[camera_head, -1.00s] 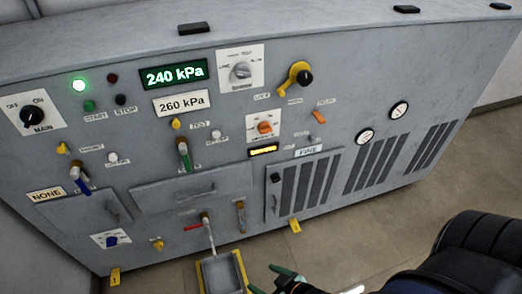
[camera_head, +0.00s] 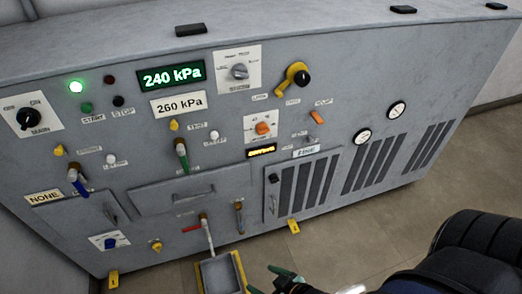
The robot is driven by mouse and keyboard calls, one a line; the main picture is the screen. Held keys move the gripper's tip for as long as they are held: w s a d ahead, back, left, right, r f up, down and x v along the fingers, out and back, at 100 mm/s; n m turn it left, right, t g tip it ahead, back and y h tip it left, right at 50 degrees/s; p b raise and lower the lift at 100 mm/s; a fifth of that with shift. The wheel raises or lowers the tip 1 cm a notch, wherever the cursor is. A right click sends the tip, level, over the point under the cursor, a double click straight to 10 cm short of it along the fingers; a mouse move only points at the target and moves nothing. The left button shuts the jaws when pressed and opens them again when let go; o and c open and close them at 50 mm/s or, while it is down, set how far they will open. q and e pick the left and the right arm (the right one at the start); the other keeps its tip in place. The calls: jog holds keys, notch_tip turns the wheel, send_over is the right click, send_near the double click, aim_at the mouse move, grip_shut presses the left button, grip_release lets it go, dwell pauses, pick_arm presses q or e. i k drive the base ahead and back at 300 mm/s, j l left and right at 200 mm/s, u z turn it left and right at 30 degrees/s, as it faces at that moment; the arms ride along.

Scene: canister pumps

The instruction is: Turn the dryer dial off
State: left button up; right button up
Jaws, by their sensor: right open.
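A grey machine panel (camera_head: 330,105) carries several dials, and their small labels are too blurred to tell which one is the dryer's. A grey dial (camera_head: 239,72) sits on a white plate at the top centre. An orange dial (camera_head: 263,129) is on a white plate below it. A blue dial (camera_head: 110,243) is at the lower left, and a black MAIN dial (camera_head: 27,118) at the upper left. My right gripper (camera_head: 268,281), with green fingertips, is open at the bottom edge, below and apart from the panel. My left gripper is out of view.
A green lamp (camera_head: 76,86) is lit beside a 240 kPa display (camera_head: 172,76). Levers (camera_head: 78,181) and a yellow-and-black knob (camera_head: 301,77) stick out from the panel. A yellow-edged grey tray (camera_head: 219,276) stands below a spout. Bare floor (camera_head: 400,210) lies to the right.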

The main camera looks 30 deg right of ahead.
aim_at(262, 128)
jog(key=k+j+z, duration=0.3)
jog(key=z, duration=0.15)
jog(key=k+j+z, duration=0.1)
jog(key=k+z, duration=0.4)
